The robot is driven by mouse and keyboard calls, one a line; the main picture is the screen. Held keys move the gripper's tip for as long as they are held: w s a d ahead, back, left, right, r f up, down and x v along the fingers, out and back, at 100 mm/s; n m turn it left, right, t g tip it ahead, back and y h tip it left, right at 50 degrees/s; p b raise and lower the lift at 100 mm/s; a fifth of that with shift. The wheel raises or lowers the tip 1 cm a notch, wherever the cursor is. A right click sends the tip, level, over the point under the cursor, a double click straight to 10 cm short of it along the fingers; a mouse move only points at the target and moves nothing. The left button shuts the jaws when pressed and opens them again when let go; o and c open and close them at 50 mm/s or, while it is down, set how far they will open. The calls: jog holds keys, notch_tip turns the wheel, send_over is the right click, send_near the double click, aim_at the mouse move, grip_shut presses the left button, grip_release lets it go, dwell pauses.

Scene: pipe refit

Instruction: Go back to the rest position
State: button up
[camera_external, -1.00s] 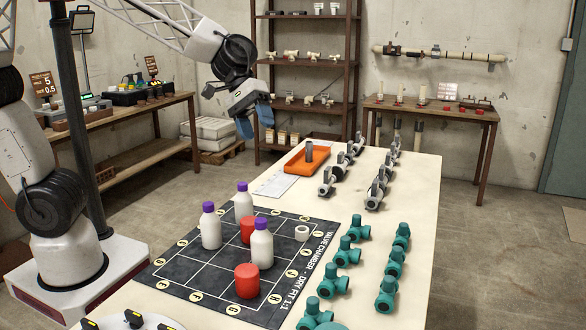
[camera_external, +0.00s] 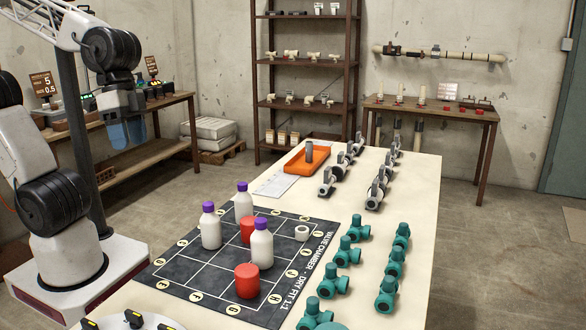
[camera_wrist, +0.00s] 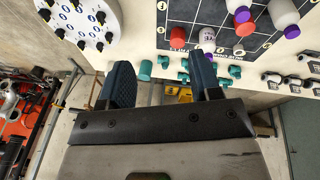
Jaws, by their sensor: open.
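My gripper (camera_external: 127,133) hangs at the left in the external view, with its blue fingers pointing down. It is left of the table and above floor level, clear of the mat. The fingers are apart and empty in the wrist view (camera_wrist: 160,88). Nothing is held between them. The dark grid mat (camera_external: 190,272) carries white bottles with purple caps, one standing at the near left (camera_external: 211,230), and red cylinders, one near the front (camera_external: 247,281). A white ring (camera_external: 301,233) lies on the mat's right side.
Teal valves (camera_external: 354,228) and grey valves (camera_external: 327,181) stand in rows on the table's right side. An orange tray (camera_external: 306,160) holds a grey cylinder. A dark post (camera_external: 75,110) and a wooden bench (camera_external: 130,115) are near my arm. A round white dial plate (camera_wrist: 78,18) shows in the wrist view.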

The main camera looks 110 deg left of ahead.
jog(key=s+m, duration=0.1)
jog(key=s+d+m, duration=0.1)
jog(key=s, duration=0.1)
jog(key=s+y, duration=0.1)
jog(key=shift+s+d+f+m, duration=0.15)
jog(key=shift+s+f+m, duration=0.2)
jog(key=shift+m, duration=0.05)
